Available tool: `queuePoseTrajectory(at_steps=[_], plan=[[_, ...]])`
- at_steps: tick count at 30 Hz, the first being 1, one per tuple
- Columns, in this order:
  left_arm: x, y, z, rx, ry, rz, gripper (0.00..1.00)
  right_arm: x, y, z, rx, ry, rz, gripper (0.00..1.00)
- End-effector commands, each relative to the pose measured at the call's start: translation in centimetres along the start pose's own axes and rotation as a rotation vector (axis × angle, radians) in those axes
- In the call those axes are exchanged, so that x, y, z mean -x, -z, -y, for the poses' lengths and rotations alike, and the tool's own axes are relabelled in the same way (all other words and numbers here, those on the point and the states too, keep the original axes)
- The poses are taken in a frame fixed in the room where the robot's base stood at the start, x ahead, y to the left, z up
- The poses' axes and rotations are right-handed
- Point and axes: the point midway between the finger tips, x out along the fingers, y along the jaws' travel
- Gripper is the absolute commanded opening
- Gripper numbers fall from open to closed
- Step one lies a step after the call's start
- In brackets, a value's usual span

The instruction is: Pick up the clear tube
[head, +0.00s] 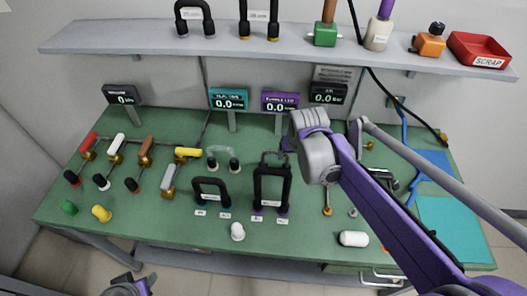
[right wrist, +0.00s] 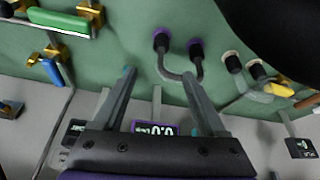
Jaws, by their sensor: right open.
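The clear tube (head: 222,151) is a see-through U with dark ends, left of centre on the green bench in the head view. A pale-ended bent tube at the right of the right wrist view (right wrist: 250,90) looks like the same one. My right gripper (head: 275,163) is open, to the right of the clear tube and apart from it. Its two fingers also show in the right wrist view (right wrist: 160,76). A dark U-shaped tube with purple ends (right wrist: 180,76) shows beyond and between them; nothing is held. Part of my left gripper (head: 126,284) shows at the bottom left; its jaws are unclear.
A dark U-tube (head: 211,182) stands in front of the clear tube. A yellow-handled valve (head: 188,152) is to its left. Display posts, such as the teal one (head: 229,99), rise behind. A shelf (head: 150,37) overhangs the back.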

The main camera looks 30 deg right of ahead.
Motion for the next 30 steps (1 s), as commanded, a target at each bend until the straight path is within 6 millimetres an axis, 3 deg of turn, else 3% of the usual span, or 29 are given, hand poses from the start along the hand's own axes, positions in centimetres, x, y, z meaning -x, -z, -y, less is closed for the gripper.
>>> queuePoseTrajectory(at_steps=[5,12,20,30], plan=[[-0.8,-0.8,0.0,0.000,0.000,0.006,0.50,-1.2,-0.2,0.0,0.001,-0.001,0.002,0.74],[-3.3,-2.9,0.0,0.000,0.000,0.020,0.50,-4.9,-0.3,0.0,0.001,0.000,0.003,0.74],[-4.4,-3.6,0.0,0.000,0.000,0.025,0.50,-6.6,-0.1,0.0,0.001,0.000,0.001,0.74],[-7.3,-5.6,0.0,0.000,0.000,0.036,0.50,-10.9,-0.1,0.0,0.001,0.000,0.000,0.74]])
